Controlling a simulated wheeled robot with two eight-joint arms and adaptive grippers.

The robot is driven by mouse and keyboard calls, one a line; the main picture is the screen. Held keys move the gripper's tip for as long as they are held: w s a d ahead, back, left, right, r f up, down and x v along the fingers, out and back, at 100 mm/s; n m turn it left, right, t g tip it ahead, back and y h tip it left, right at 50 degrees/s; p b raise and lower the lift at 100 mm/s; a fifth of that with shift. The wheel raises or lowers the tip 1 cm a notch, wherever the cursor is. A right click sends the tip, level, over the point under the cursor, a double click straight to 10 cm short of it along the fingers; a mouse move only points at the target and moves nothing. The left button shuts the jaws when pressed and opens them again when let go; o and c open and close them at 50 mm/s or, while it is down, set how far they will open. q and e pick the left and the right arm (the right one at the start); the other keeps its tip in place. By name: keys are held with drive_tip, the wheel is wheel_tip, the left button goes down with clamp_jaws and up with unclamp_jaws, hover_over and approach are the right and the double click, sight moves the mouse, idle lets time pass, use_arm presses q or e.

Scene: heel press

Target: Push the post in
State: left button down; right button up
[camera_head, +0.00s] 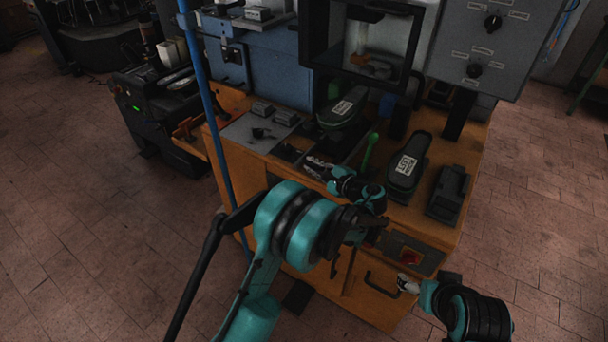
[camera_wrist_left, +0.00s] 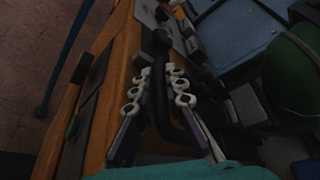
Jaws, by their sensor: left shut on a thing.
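My left gripper (camera_head: 316,166) is over the orange-brown bench, by the front edge of its top, left of a green-handled lever. In the left wrist view its two ringed fingers (camera_wrist_left: 159,84) stand on either side of a dark, rod-like part (camera_wrist_left: 163,110), which I take to be the post, and are shut on it. The rod's rounded upper end shows beyond the fingertips. How deep it sits cannot be told. My right gripper (camera_head: 408,284) is low at the front of the bench, right of a black drawer handle; its finger opening is too small to judge.
The bench (camera_head: 462,153) carries a grey plate (camera_head: 246,134) with small blocks, two black-and-green shoe forms with white labels (camera_head: 405,166), and the green lever (camera_head: 369,152). A red switch (camera_head: 410,257) is on the front. A blue pole (camera_head: 205,95) stands at left.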

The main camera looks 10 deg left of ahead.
use_arm(q)
drive_tip(key=shift+w+d, duration=0.1)
drive_tip(key=shift+w, duration=0.15)
drive_tip(key=c, duration=1.6)
unclamp_jaws()
drive_tip(key=shift+o, duration=0.2)
drive_tip(key=shift+s, duration=0.15)
